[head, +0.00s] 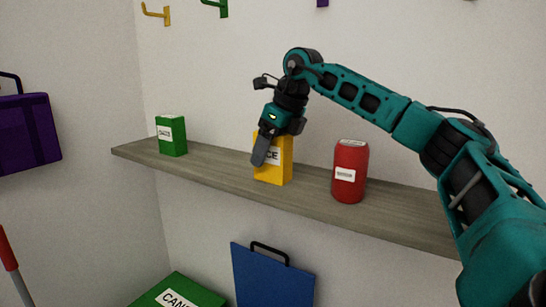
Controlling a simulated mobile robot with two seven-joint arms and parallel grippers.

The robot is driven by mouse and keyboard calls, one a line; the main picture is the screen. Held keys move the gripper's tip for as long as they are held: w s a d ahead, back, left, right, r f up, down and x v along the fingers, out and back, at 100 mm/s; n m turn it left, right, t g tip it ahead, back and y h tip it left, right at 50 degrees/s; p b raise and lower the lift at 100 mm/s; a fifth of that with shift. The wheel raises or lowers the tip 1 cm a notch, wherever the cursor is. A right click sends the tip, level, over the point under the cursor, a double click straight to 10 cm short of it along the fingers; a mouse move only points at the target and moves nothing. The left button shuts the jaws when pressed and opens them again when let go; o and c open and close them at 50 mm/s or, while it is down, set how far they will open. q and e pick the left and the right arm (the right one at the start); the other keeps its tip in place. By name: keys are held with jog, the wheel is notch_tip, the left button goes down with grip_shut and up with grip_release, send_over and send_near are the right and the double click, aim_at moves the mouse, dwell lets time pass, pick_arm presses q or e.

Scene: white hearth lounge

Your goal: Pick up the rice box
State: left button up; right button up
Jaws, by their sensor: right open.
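The yellow box (279,171) stands upright on the wooden shelf, near its middle. Its white label is partly covered by my gripper, and only the letters "CE" show, which fits the rice box. My right gripper (265,150) is at the upper front of this box, pointing down. It is open, with one dark finger in front of the box face. The other finger is hard to make out, and I cannot tell whether either finger touches the box. My left gripper is not in view.
A green box (172,136) stands left on the shelf (218,167), and a red can (350,171) stands right. Wall hooks (156,14) hang above. Below are a blue panel-like item (272,278) with a handle and a green box labelled "CAN".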

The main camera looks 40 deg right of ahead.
jog(key=shift+c, duration=0.3)
jog(key=c, duration=1)
